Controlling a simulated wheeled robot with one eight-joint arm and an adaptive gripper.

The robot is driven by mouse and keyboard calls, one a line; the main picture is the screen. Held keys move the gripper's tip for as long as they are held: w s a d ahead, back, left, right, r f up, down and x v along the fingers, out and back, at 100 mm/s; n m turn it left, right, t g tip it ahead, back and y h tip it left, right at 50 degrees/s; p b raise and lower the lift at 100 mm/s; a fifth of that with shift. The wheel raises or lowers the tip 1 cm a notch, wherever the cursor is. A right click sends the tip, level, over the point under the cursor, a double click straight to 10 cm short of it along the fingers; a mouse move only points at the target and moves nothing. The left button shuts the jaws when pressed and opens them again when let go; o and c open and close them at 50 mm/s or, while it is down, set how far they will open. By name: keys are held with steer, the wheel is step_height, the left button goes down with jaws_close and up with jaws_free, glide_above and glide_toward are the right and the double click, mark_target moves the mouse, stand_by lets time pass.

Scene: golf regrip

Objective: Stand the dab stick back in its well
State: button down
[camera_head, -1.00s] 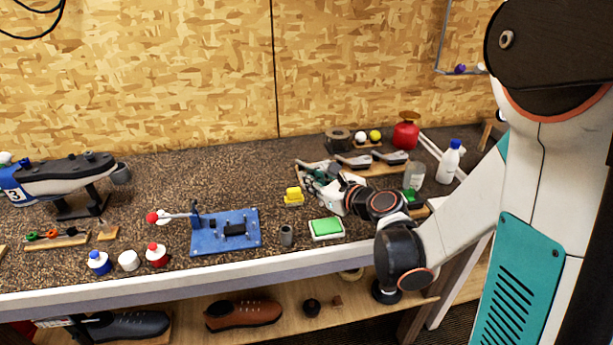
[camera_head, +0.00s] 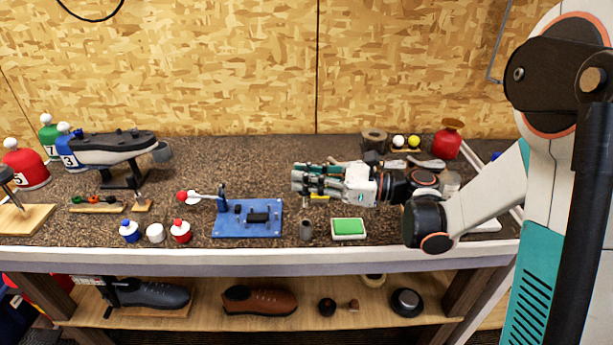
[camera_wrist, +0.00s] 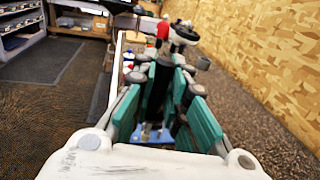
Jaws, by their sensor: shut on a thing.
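My gripper (camera_head: 302,181) is level above the bench, pointing left, with its fingers shut. In the wrist view, a dark, slim thing (camera_wrist: 156,90) sits between the teal finger pads (camera_wrist: 202,122); it looks like the dab stick, but its ends are not clear. In the head view the fingers mostly hide what is held. A small grey cylindrical cup (camera_head: 306,230), which looks like the well, stands near the front edge, below my gripper. It stands between the blue plate and the green pad, apart from my gripper.
A blue fixture plate (camera_head: 265,230) with a red-tipped clamp lies left of the cup. A white tray with a green pad (camera_head: 348,228) lies right of it. A yellow block (camera_head: 319,197) is partly hidden behind my gripper. Small bottles (camera_head: 180,232) stand further left.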

mark_target(306, 202)
steer(key=shift+f+b, duration=1.45)
steer(key=shift+f, duration=0.85)
steer(key=shift+f+b, duration=0.35)
steer(key=shift+f+b, duration=0.4)
steer(key=shift+b, duration=0.15)
steer(key=shift+f, duration=0.3)
steer(key=shift+f+b, duration=0.35)
steer(key=shift+b, duration=0.25)
steer(key=shift+f, duration=0.3)
steer(key=c, duration=1.5)
jaws_free()
